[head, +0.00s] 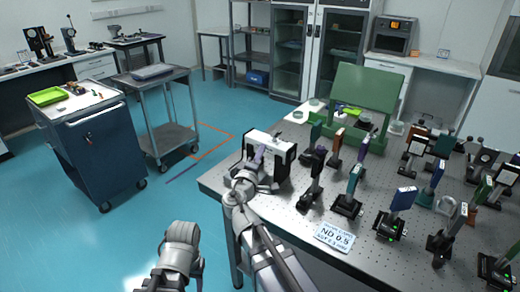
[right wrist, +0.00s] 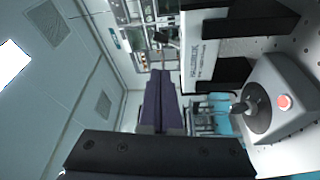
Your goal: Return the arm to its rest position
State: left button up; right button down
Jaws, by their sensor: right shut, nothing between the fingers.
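My right arm comes in from the bottom of the head view. Its gripper (head: 258,156) is at the near left corner of the optical table (head: 215,182), in front of a white device with black sides (head: 270,142). In the right wrist view the purple fingers of the right gripper (right wrist: 160,85) are together, with nothing between them. The white device (right wrist: 202,45) shows there just right of the fingers; I cannot tell whether they touch it. Part of my left arm shows at the bottom of the head view; its gripper is not seen.
Several posts with optics and a card reading ND 0.5 (head: 333,238) stand on the table, with a green panel (head: 363,92) behind. A grey control box with joystick and red button (right wrist: 288,98) is close right of the fingers. A grey cart (head: 170,135) and blue cabinet (head: 95,150) stand left; floor between is clear.

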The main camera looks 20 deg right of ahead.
jog(key=s+f+m+g+p, duration=0.1)
jog(key=s+f+g, duration=0.1)
jog(key=s+f, duration=0.1)
jog(key=s+a+f+m+g+y+p, duration=0.1)
jog(key=s+f+m+g+p, duration=0.1)
jog(key=s+f+g, duration=0.1)
jog(key=s+f+m+g+y+p, duration=0.1)
jog(key=s+f+m+g, duration=0.1)
jog(key=s+f+g, duration=0.1)
jog(key=shift+a+f, duration=0.25)
jog(key=shift+a, duration=0.15)
jog(key=s+a+f+g+y+p, duration=0.2)
jog(key=s+a+f+g+y, duration=0.1)
jog(key=s+a, duration=0.4)
jog(key=s+a+f+g+y+p, duration=0.1)
jog(key=s+a+f+g+y, duration=0.2)
jog(key=s+a, duration=0.4)
jog(key=shift+s+g+y+p, duration=0.4)
jog(key=shift+s+g+y, duration=0.3)
jog(key=shift+s+g, duration=0.25)
jog(key=c, duration=1.6)
grip_release()
jog(key=shift+f, duration=0.1)
